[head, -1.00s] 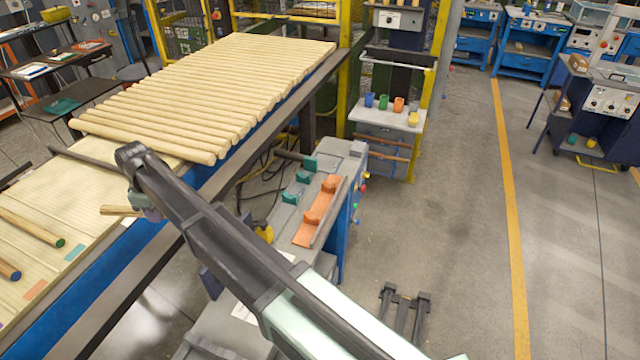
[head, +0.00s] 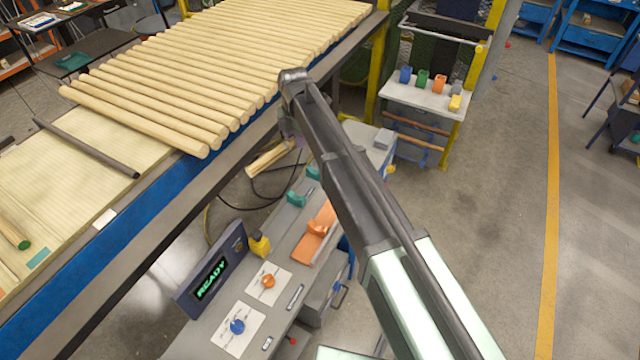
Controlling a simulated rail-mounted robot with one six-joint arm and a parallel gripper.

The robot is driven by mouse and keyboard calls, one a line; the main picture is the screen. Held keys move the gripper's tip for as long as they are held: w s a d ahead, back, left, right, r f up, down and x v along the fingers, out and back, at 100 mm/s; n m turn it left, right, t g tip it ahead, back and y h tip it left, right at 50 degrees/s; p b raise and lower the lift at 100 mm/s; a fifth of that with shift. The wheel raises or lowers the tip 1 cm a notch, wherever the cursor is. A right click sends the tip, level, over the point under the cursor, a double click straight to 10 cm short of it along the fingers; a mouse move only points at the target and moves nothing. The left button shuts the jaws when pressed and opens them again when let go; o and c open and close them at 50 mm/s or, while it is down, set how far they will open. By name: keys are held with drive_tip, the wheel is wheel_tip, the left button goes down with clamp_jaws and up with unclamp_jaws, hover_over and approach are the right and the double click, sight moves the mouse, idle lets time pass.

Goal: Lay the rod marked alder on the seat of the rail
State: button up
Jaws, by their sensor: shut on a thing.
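My gripper (head: 292,138) is at the end of my arm, over the gap between the long table and the grey bench. It is shut on a pale wooden rod (head: 266,160), which is held in the air off the table edge. A bit of purple shows at the jaws; my arm hides part of the rod and fingers. No alder mark is readable on it. On the bench, an orange rail (head: 308,248) carries orange seat blocks (head: 318,229), partly hidden by my arm. Green blocks (head: 297,198) stand to its left. The rod is apart from the rail.
Many plain rods (head: 215,70) lie side by side on the long table (head: 60,190), beside a dark bar (head: 85,148). A green-ended rod (head: 12,232) lies at left. A READY display (head: 210,278) and a yellow object (head: 259,245) stand on the bench (head: 190,342).

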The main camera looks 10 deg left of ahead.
drive_tip(key=shift+w+d+n, duration=0.1)
drive_tip(key=shift+w+n, duration=0.05)
drive_tip(key=shift+n, duration=0.45)
drive_tip(key=shift+s+a+n, duration=0.2)
drive_tip(key=shift+s+n, duration=0.2)
drive_tip(key=shift+n, duration=0.3)
wheel_tip(320, 180, down, 21)
drive_tip(key=b, duration=2)
drive_tip(key=shift+w+r+b, duration=0.15)
drive_tip(key=shift+r+b, duration=0.05)
drive_tip(key=shift+b, duration=0.15)
drive_tip(key=shift+r+p, duration=0.3)
drive_tip(key=shift+r, duration=0.05)
drive_tip(key=shift+f, duration=0.25)
drive_tip(key=shift+s+d+f+b, duration=0.25)
drive_tip(key=shift+s+b, duration=0.1)
drive_tip(key=shift+b, duration=0.35)
drive_tip(key=o, duration=0.8)
drive_tip(key=shift+o, duration=1)
wheel_tip(320, 180, up, 13)
drive_tip(key=p, duration=1.3)
drive_tip(key=shift+w+a+r+p, duration=0.15)
drive_tip(key=shift+w+p, duration=0.2)
drive_tip(key=shift+w, duration=0.05)
drive_tip(key=shift+f, duration=0.2)
